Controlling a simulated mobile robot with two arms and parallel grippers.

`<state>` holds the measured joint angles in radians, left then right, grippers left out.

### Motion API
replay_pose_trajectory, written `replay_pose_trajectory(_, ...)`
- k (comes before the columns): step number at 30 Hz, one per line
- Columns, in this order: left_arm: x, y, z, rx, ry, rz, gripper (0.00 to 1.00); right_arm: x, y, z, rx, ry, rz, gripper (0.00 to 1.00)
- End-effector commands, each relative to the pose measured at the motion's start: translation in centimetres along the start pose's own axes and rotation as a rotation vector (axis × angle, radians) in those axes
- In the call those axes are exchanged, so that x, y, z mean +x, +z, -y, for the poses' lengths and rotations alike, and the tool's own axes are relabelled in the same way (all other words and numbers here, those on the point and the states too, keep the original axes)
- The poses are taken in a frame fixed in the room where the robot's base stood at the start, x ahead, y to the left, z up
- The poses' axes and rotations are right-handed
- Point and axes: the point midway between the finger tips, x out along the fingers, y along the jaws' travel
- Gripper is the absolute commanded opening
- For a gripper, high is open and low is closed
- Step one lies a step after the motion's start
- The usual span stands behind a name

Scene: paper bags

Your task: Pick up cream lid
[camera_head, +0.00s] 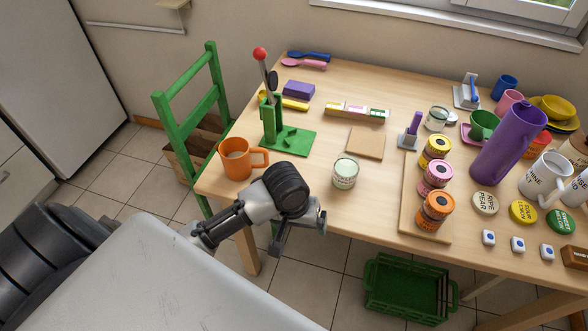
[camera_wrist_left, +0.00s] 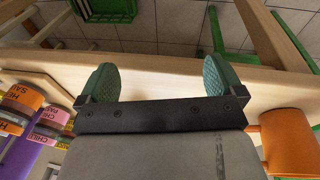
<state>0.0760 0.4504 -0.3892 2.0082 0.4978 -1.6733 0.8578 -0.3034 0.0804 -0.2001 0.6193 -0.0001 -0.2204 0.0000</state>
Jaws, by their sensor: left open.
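The cream lid (camera_head: 485,203), a round disc with dark lettering reading "RIPE PEAR", lies flat on the wooden table right of the board with stacked jars. A yellow lid (camera_head: 523,211) and a green lid (camera_head: 560,219) lie to its right. My left gripper (camera_head: 300,230) is at the table's front edge, far left of the cream lid. In the left wrist view its two green fingertips (camera_wrist_left: 161,80) are wide apart with nothing between them. The cream lid is not visible in that view. My right gripper is not in view.
An orange mug (camera_head: 237,158) and a pale green jar (camera_head: 345,173) stand near my left gripper. A purple pitcher (camera_head: 508,145) rises behind the lid. A green crate (camera_head: 405,288) sits below the table.

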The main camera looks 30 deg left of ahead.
Motion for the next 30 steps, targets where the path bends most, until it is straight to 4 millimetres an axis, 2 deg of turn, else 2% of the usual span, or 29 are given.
replay_pose_trajectory(8,-1.5,-6.3,1.7,-0.274,-0.082,0.028,0.97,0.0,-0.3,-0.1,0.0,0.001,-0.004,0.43)
replay_pose_trajectory(11,-2.8,-9.2,2.9,-0.417,-0.12,0.03,0.97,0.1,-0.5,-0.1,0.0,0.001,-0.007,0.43)
replay_pose_trajectory(15,-5.5,-13.4,5.1,-0.658,-0.171,0.026,0.97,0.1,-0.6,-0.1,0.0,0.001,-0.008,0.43)
replay_pose_trajectory(18,-7.3,-15.6,6.5,-0.807,-0.195,0.022,0.97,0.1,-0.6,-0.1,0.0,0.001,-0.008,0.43)
replay_pose_trajectory(21,-8.1,-16.6,7.2,-0.888,-0.205,0.023,0.97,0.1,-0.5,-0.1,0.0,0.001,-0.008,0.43)
replay_pose_trajectory(23,-7.8,-16.7,7.4,-0.907,-0.208,0.025,0.97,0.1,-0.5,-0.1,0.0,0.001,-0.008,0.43)
replay_pose_trajectory(30,-4.1,-16.3,8.0,-0.91,-0.208,0.025,0.97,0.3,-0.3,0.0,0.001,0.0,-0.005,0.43)
